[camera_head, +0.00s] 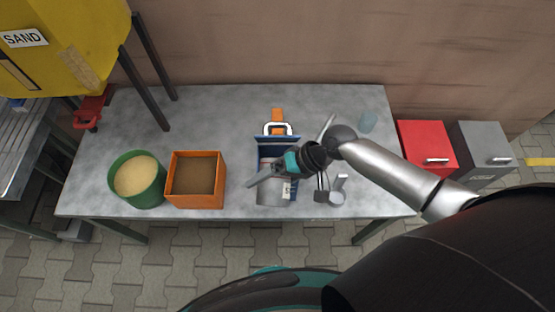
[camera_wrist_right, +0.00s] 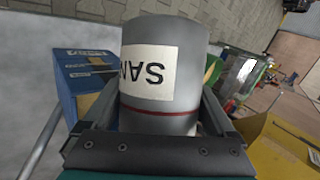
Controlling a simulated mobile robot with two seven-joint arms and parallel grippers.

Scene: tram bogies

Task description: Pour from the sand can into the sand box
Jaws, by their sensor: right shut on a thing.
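A grey can (camera_wrist_right: 190,50) with a white label reading "SAN" and a red band fills the middle of the right wrist view. My right gripper (camera_wrist_right: 157,115) has one finger on each side of it and is shut on it. In the head view the can (camera_head: 272,198) shows below my right gripper (camera_head: 268,175), at the front of the blue box (camera_head: 279,141). The gripper hides part of the can and box. The blue box also shows left of the can in the wrist view (camera_wrist_right: 84,75). I cannot tell the can's exact tilt. My left gripper is out of view.
A green bucket of sand (camera_head: 138,178) and an orange box with brown filling (camera_head: 196,203) stand at the table's left. A yellow sand hopper (camera_head: 75,45) overhangs the back left.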

